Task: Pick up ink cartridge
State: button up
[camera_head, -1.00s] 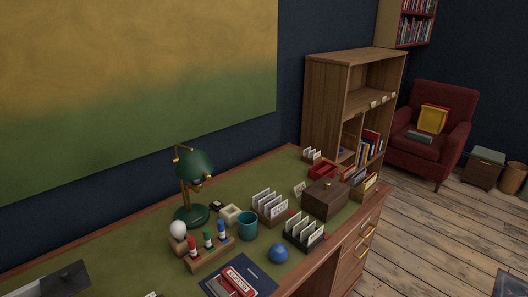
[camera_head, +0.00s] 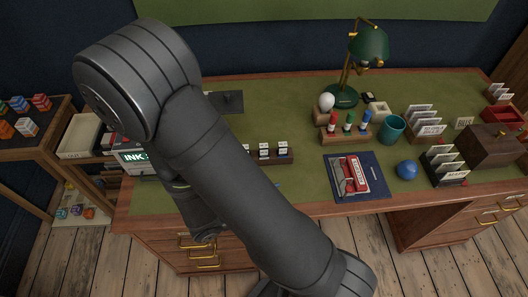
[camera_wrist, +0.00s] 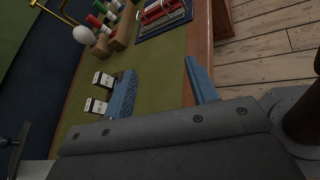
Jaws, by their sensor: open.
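Part of the row is hidden behind my arm. In the wrist view, two white-faced blocks (camera_wrist: 103,79) show at the left, beside the left finger. My gripper (camera_wrist: 160,70) is open, with its two blue fingers wide apart over the green desk top and nothing between them. In the head view, my arm hides most of the gripper.
A green lamp (camera_head: 367,45) stands behind.

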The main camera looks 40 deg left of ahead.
jog(key=w+a+r+m+g+h, duration=0.1)
jog(key=w+a+m+g+h, duration=0.2)
jog(key=m+g, duration=0.45)
notch_tip(320, 180, up, 14)
jog(key=m+g+y, duration=0.6)
jog(key=m+y, duration=0.2)
jog(key=m, duration=0.3)
send_over(264, 145)
jog(key=shift+n, duration=0.25)
jog(key=f, duration=1.2)
jog(key=shift+s+d+f, duration=0.1)
jog(key=shift+s, duration=0.25)
jog(key=shift+w+f, duration=0.15)
jog(key=shift+f, duration=1.15)
jog(key=shift+w+f, duration=0.1)
jog(key=shift+f, duration=1.2)
jog(key=shift+c, duration=0.4)
jog(key=c, duration=1)
